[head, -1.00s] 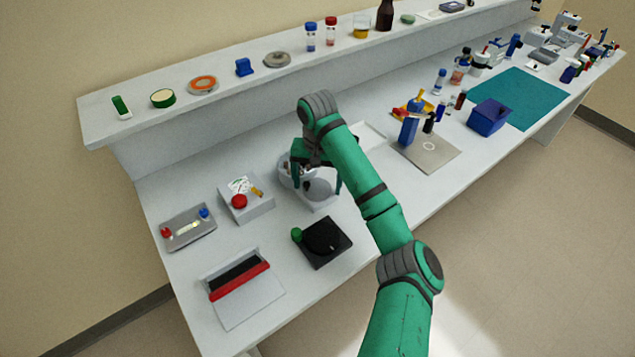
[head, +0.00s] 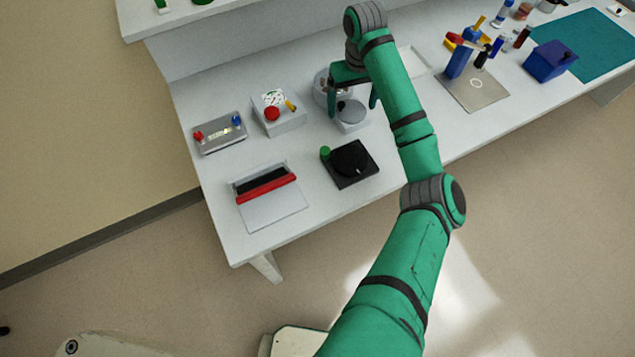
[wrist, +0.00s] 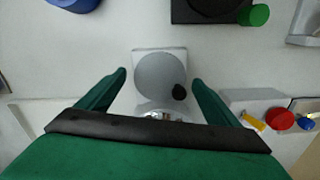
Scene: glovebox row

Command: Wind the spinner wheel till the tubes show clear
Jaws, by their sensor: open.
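The spinner is a pale grey unit with a flat round grey wheel (head: 351,112) and a small dark knob on it. In the wrist view the wheel (wrist: 157,76) faces the camera, with its black knob (wrist: 179,92) at the lower right. My gripper (head: 353,100) is open above the spinner, empty, with one green finger on each side of the wheel. In the wrist view the gripper (wrist: 159,78) has its fingertips apart and clear of the wheel's sides. A round bowl-like part (head: 322,86) sits behind the wheel, partly hidden by my gripper; tubes cannot be made out clearly.
A black box with a dark disc (head: 350,160) and green knob stands in front. A white box with a red button (head: 280,115) and a grey tray (head: 219,134) are left. A red-barred device (head: 268,197) is near the bench's front-left edge.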

